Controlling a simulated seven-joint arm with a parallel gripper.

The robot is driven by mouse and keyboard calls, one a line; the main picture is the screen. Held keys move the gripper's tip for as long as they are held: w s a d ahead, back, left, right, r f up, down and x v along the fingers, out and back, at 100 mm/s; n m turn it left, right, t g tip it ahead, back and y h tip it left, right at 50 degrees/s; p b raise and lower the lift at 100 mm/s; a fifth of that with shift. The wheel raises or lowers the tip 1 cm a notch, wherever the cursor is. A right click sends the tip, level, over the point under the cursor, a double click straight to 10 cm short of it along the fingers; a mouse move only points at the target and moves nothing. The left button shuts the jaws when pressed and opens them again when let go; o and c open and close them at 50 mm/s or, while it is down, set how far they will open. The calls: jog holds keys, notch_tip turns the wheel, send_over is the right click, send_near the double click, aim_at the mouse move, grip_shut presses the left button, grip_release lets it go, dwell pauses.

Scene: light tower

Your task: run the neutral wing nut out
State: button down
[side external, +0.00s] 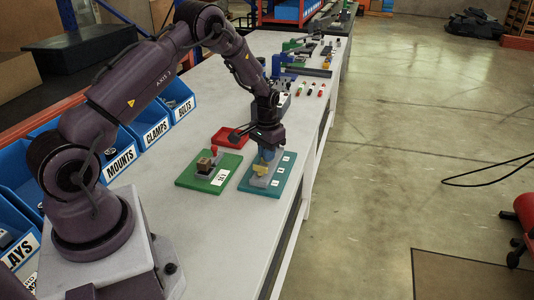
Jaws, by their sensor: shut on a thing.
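A teal board (245,186) with several white labels lies near the right edge of the white bench. On it is a grey block with a yellow part (260,169) on its near end. My gripper (267,153) points straight down over the far part of this block. It is shut on a small bluish part there, which seems to be the wing nut. The fingers hide most of it, and its thread and height cannot be made out.
A green board (187,181) with a grey holder, a brown block and a red piece lies just left. A red tray (229,138) sits behind it. Labelled blue bins (156,132) line the left edge. Small parts and tools lie farther back.

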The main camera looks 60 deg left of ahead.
jog(key=n, duration=0.6)
jog(key=shift+f+n, duration=0.2)
jog(key=shift+n, duration=0.1)
jog(key=n, duration=1.1)
jog(key=shift+d+n, duration=0.1)
jog(key=shift+n, duration=2.5)
jog(key=shift+w+d, duration=0.1)
jog(key=c, duration=1.3)
grip_release()
